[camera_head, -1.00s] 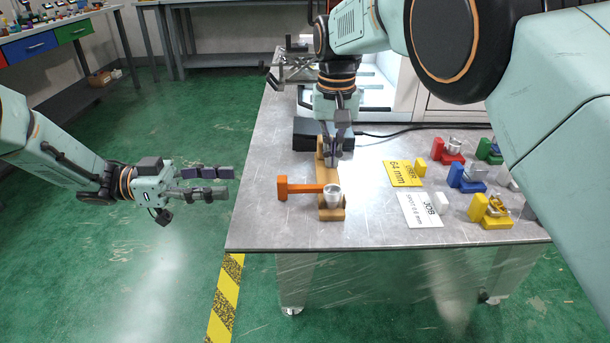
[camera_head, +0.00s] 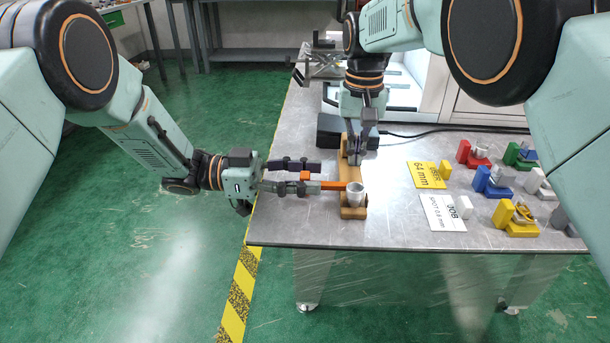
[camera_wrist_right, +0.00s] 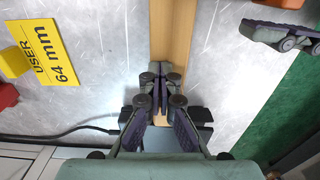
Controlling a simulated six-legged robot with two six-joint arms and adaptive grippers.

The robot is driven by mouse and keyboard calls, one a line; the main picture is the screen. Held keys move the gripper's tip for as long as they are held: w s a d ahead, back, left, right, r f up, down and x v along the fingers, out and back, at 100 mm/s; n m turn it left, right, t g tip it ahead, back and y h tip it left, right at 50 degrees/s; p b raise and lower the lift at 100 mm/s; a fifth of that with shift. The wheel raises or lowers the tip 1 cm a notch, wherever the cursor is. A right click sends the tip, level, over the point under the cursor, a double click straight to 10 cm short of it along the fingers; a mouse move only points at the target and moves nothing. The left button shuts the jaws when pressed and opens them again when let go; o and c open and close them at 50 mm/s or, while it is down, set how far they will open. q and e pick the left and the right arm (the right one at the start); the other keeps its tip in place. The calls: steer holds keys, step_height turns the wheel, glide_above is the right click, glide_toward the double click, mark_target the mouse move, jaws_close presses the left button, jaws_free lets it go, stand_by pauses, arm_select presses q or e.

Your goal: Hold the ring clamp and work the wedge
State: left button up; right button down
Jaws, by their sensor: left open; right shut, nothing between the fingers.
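The ring clamp, a grey metal ring (camera_head: 356,194) with an orange handle (camera_head: 333,184), sits at the near end of a wooden board (camera_head: 353,212) on the table. My left gripper (camera_head: 314,176) is open, with its fingers on either side of the handle's outer end; whether they touch it I cannot tell. My right gripper (camera_head: 357,153) is shut and points down at the far part of the board. In the right wrist view its closed fingertips (camera_wrist_right: 160,72) lie in front of the wood. I cannot make out the wedge separately; the gripper may hide it.
Several coloured blocks with metal parts, such as a blue one (camera_head: 493,184), stand farther right. A dark box (camera_head: 335,130) with a cable stands behind.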

arm_select(q)
jaws_close()
stand_by(0.5)
steer(key=shift+s, duration=0.1)
